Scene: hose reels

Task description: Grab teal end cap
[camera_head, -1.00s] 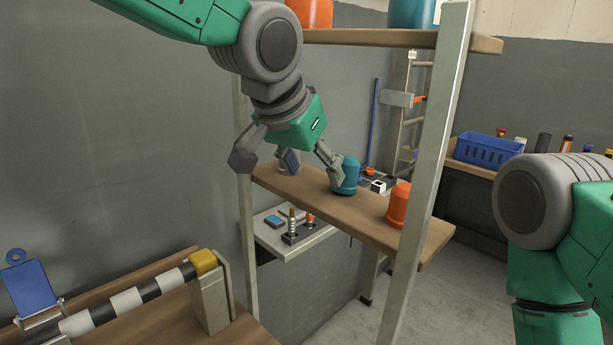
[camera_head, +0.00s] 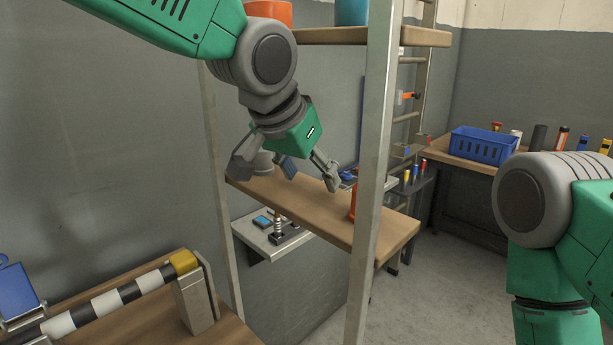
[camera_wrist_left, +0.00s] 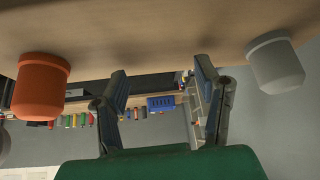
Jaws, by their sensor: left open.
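My left gripper (camera_head: 288,170) is open over the middle wooden shelf (camera_head: 315,208), and nothing shows between its fingers. In the left wrist view its fingers (camera_wrist_left: 160,78) are spread apart, with an orange cap (camera_wrist_left: 40,86) to the left and a grey cap (camera_wrist_left: 275,62) to the right. No teal cap shows on the middle shelf in either view. The grey cap also shows beside the gripper's left finger in the head view (camera_head: 263,162). The orange cap is mostly behind the metal post (camera_head: 371,170). A teal cylindrical object (camera_head: 352,12) stands on the top shelf, cut off above. My right gripper is out of view.
An orange object (camera_head: 268,13) also stands on the top shelf, close to my left arm. A low side shelf (camera_head: 262,240) holds small tools. A striped bar (camera_head: 110,300) is at bottom left. A blue basket (camera_head: 484,145) sits on the back bench. Open floor lies right of the rack.

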